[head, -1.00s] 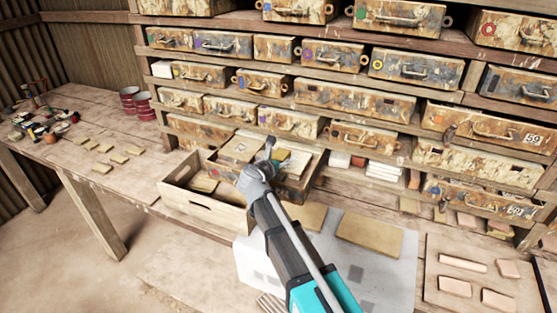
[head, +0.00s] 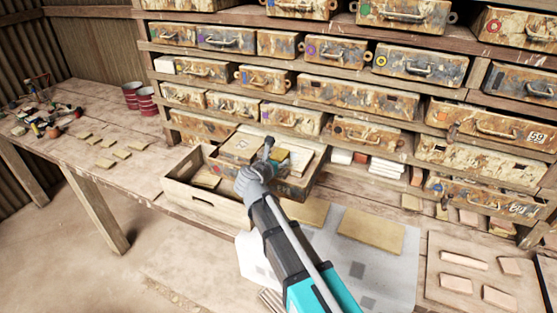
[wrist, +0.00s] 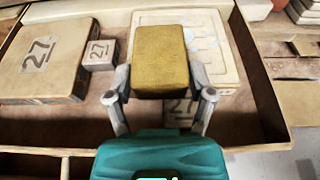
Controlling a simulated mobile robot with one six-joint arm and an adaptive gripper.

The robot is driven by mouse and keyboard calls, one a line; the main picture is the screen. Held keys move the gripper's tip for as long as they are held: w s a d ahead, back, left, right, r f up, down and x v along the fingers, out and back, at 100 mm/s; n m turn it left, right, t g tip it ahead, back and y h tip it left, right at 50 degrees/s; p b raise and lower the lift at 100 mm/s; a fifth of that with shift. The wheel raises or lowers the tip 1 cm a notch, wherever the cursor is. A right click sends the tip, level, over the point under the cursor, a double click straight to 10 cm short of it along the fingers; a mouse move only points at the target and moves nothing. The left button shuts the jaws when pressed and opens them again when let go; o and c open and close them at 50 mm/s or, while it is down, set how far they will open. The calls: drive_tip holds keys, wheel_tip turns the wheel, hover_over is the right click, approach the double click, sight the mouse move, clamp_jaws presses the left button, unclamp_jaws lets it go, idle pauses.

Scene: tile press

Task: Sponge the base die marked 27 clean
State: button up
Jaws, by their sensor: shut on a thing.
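My gripper (wrist: 161,88) is shut on a yellow-brown sponge block (wrist: 162,50). In the head view my gripper (head: 268,160) is over an open drawer (wrist: 150,150) on the bench. A large tan block marked 27 (wrist: 42,62) lies on the left in the drawer. A small block marked 27 (wrist: 100,53) is beside it. A pale flat block with whitish patches (wrist: 213,42) lies on the right, partly hidden behind the sponge. I cannot tell whether the sponge touches it. Another small numbered block (wrist: 181,113) is partly hidden near the gripper's right finger.
A wooden crate (head: 205,208) stands left of the drawer. Stained drawers in a rack (head: 360,100) rise behind. A pale mat (head: 330,250) with tan slabs lies in front, and a board of pinkish tiles (head: 430,290) is at right. Red tins (head: 147,101) stand at left.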

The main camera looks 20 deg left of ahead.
drive_tip(key=shift+s+r, duration=0.1)
drive_tip(key=shift+s, duration=0.15)
drive_tip(key=shift+w, duration=0.1)
drive_tip(key=shift+w+d, duration=0.15)
drive_tip(key=shift+w, duration=0.9)
drive_tip(key=shift+w, duration=0.1)
drive_tip(key=shift+w, duration=1.1)
drive_tip(key=shift+s, duration=0.15)
